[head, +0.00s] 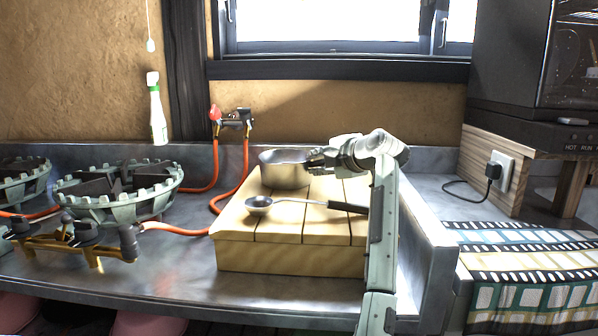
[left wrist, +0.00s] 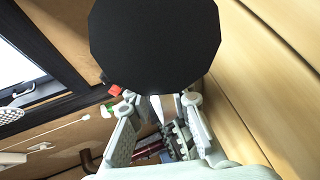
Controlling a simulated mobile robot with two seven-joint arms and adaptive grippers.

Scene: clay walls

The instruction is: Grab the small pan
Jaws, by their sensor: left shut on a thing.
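The small pan (head: 284,170) is a shiny metal pan at the back left of a wooden block (head: 290,258). It looks upright; I cannot tell whether it rests on the block or is just above it. My left gripper (head: 314,162) is at the pan's right side, shut on it. The grip is small in the head view. In the left wrist view the pan shows as a large dark round face (left wrist: 155,45), with a pale strip running from it between the fingers of the left gripper (left wrist: 165,122). My right gripper is not in view.
A ladle (head: 258,204) with a black handle lies on the block in front of the pan. Gas burners (head: 120,190) with orange hoses stand at left. A white bottle (head: 157,115) is behind them. A patterned cloth (head: 530,270) lies at right.

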